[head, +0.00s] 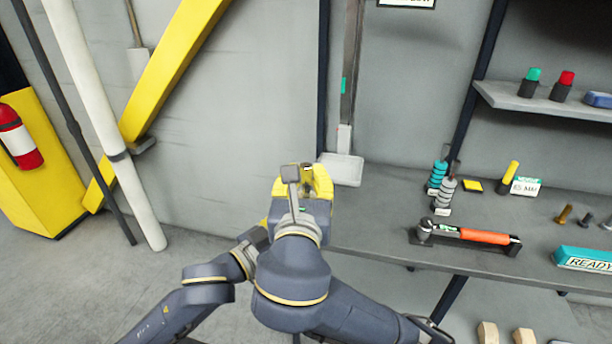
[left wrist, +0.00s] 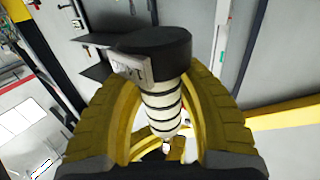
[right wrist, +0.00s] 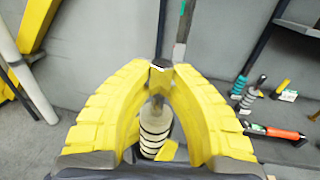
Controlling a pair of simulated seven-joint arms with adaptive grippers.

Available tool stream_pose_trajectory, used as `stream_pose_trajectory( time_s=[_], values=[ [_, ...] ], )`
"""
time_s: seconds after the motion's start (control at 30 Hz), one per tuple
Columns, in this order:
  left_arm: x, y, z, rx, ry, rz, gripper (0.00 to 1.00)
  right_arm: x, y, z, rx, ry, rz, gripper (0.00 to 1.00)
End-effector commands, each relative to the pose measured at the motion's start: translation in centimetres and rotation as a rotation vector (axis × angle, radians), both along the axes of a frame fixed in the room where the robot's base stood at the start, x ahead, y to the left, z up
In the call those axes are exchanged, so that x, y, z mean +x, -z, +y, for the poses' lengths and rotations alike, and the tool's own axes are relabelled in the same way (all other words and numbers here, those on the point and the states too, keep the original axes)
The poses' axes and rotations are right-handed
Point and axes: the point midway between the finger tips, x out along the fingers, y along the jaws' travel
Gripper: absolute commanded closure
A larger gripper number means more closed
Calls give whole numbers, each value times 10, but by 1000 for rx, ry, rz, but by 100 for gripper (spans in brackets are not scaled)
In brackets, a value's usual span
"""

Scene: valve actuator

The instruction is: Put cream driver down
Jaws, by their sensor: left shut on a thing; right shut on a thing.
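The cream driver (left wrist: 163,108) has a ringed cream handle with black bands and a black end cap with a small label in the left wrist view. My left gripper (left wrist: 152,72) is shut around it. In the right wrist view the banded cream handle (right wrist: 155,132) shows between the fingers of my right gripper (right wrist: 160,70), which is shut on the driver near the fingertips. In the head view my right gripper (head: 306,180) is at the left end of the bench. My left gripper is mostly hidden behind the right arm there, and the driver is largely hidden too.
The grey bench (head: 385,205) runs to the right. It holds a pale pad (head: 341,170), a teal ringed driver (head: 437,177), a grey ringed driver (head: 444,195) and an orange-handled tool (head: 484,236). A shelf (head: 545,101) hangs above. A yellow post (head: 172,68) stands left.

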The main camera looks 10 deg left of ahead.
Motion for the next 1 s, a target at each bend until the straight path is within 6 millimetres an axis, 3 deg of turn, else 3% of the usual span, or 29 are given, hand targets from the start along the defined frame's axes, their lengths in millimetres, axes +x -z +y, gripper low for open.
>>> stream_pose_trajectory(
  time_s=[0.03, 0.07, 0.27, 0.67, 1.0],
  values=[
    [-1, -3, -1, -3, 4, -7, 100, 0, 0, 1, 1, -4, 1, 100],
    [-1, -3, -1, -3, 4, -7, 59, -1, -2, 1, 4, -4, -4, 100],
    [-1, -2, -1, -2, 3, -4, 37, 0, -2, 1, 4, -2, -4, 100],
    [-4, 4, 5, -39, -5, 24, 37, 0, -2, 0, 4, -1, -4, 100],
    [-34, 31, 45, -334, -51, 201, 37, 0, -2, 0, 4, -1, -4, 100]
  ],
)
